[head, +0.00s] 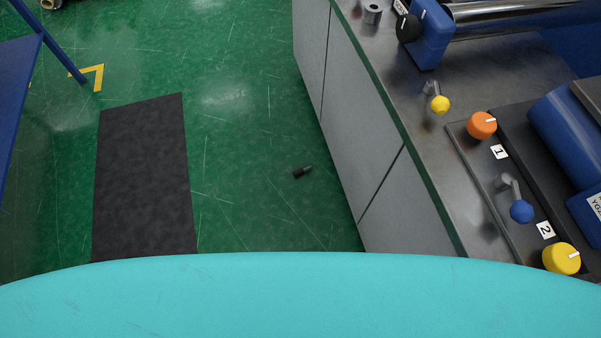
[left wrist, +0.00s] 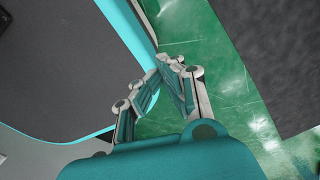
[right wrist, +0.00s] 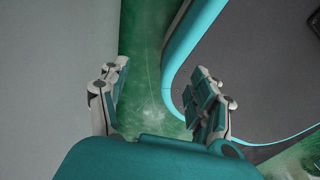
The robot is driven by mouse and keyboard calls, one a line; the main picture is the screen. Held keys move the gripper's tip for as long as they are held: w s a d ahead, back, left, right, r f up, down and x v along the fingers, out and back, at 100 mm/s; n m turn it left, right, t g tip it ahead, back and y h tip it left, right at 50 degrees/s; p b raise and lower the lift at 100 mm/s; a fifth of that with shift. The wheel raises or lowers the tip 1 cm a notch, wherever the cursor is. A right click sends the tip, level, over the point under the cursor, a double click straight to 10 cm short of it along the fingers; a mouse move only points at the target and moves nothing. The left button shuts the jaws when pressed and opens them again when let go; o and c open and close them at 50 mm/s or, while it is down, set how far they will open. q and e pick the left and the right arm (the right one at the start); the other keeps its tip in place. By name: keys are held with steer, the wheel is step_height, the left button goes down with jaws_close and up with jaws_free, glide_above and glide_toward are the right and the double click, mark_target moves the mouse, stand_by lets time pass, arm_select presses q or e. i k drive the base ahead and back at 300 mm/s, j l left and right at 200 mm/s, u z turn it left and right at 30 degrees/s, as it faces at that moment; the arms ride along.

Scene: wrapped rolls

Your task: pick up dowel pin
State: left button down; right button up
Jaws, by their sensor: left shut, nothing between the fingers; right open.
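A small dark cylindrical piece (head: 302,172), which looks like the dowel pin, lies on the green floor in the head view, close to the grey cabinet's base. It is small, so its detail is hard to tell. Neither wrist view shows it. My left gripper (left wrist: 172,66) is shut and empty in the left wrist view, above the green floor beside my own base. My right gripper (right wrist: 160,80) is open and empty in the right wrist view, its fingers wide apart over the floor. Neither gripper shows in the head view.
A grey cabinet (head: 350,110) with a metal worktop (head: 400,65) stands at the right, carrying orange and yellow knobs (head: 482,125), levers and blue machine parts. A dark mat (head: 145,180) lies on the floor at left. A blue frame (head: 20,80) stands at far left. Floor between mat and cabinet is mostly clear.

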mark_target(298, 173)
steer(key=i+z, duration=0.1)
steer(key=z, duration=0.35)
steer(key=j+z, duration=0.15)
steer(key=z, duration=0.35)
steer(key=i+j+z, duration=0.1)
steer(key=z, duration=0.35)
steer(key=j+z, duration=0.1)
steer(key=z, duration=0.4)
steer(key=j+z, duration=0.15)
steer(key=z, duration=0.3)
